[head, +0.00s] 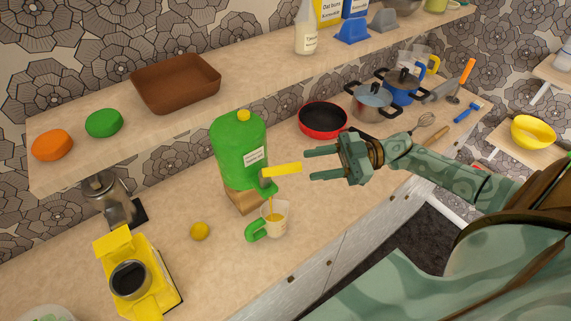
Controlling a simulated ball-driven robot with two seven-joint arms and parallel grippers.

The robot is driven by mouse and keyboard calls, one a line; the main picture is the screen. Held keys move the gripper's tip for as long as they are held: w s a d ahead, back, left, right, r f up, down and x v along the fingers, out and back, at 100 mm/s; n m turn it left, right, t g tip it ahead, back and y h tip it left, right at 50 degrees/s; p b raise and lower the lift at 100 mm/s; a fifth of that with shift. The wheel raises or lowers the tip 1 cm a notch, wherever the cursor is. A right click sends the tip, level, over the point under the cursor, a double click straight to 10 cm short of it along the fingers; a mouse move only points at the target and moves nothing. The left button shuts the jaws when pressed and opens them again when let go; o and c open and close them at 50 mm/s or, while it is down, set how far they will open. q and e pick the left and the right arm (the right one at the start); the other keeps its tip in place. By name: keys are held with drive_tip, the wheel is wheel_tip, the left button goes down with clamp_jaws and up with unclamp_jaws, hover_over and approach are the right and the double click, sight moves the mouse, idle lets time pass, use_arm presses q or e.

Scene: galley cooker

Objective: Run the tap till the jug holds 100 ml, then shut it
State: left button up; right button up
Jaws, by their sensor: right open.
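A green dispenser (237,146) with a yellow knob on top and a white label stands on a wooden block (243,198). Its tap has a yellow lever (281,169) pointing right, above a green spout (267,188). A clear jug (279,223) with a green handle stands upright under the spout. A thin amber stream seems to run into it, with some amber liquid inside; the level against its marks is too small to read. My right gripper (311,165) is open and empty, its fingertips just right of the lever's end, apparently apart from it. My left gripper is out of view.
A red pan (323,119) and pots (374,101) stand behind my right gripper. A shelf with a brown tray (176,83) runs above. The counter right of the jug is clear.

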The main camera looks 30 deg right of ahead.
sight(270, 172)
drive_tip(key=x, duration=0.7)
drive_tip(key=shift+a+p, duration=0.3)
drive_tip(key=shift+p, duration=0.1)
drive_tip(key=shift+c, duration=0.3)
clamp_jaws()
